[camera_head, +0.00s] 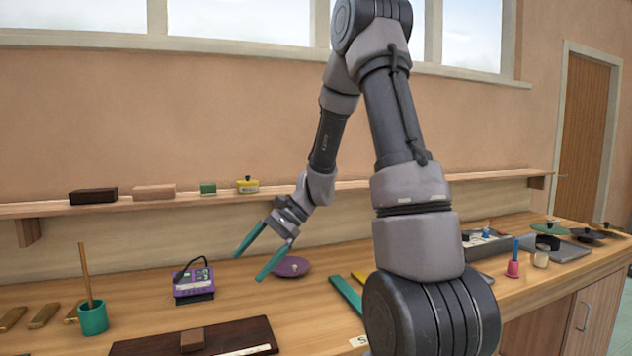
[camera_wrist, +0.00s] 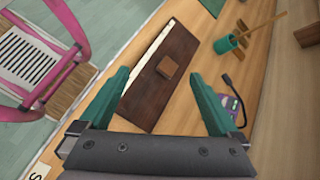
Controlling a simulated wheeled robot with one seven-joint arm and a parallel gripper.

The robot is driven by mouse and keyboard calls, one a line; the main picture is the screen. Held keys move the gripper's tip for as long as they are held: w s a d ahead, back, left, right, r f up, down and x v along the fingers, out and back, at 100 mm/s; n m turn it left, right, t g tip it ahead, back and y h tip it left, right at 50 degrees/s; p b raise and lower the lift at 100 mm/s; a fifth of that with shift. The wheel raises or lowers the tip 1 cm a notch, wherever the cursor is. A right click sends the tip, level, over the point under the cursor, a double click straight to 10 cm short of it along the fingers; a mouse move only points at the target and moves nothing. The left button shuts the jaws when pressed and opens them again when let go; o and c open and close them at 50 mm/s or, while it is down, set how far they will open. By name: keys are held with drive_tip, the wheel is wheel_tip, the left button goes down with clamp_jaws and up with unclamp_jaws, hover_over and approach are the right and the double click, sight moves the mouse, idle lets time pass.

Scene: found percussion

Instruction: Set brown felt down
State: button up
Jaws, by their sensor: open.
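A small brown square piece, which looks like the brown felt (camera_head: 192,339), lies on a dark brown board (camera_head: 238,333) at the front of the bench. In the wrist view the brown piece (camera_wrist: 168,66) shows beyond and between my fingertips, on the dark board (camera_wrist: 150,101). My gripper (camera_head: 250,266) has teal fingers, spread wide with nothing between them. It hangs above the bench, behind and to the right of the board, apart from the brown piece. In the wrist view both fingers of my gripper (camera_wrist: 160,75) are visible.
A teal cup (camera_head: 93,319) with a stick stands left, near a purple meter (camera_head: 194,282). A purple disc (camera_head: 291,266) lies behind my gripper. Blocks line the wall shelf (camera_head: 60,209). A pink chair (camera_wrist: 40,45) stands by the bench.

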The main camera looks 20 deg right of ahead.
drive_tip(key=s+d+r+n+t+h, duration=0.3)
drive_tip(key=s+r, duration=0.4)
drive_tip(key=r, duration=0.3)
drive_tip(key=s+d+r+n+t+h, duration=0.4)
drive_tip(key=s+r, duration=0.4)
drive_tip(key=r, duration=0.2)
drive_tip(key=d+t, duration=0.1)
drive_tip(key=d, duration=0.1)
drive_tip(key=shift+d+r, duration=0.15)
drive_tip(key=shift+d, duration=0.15)
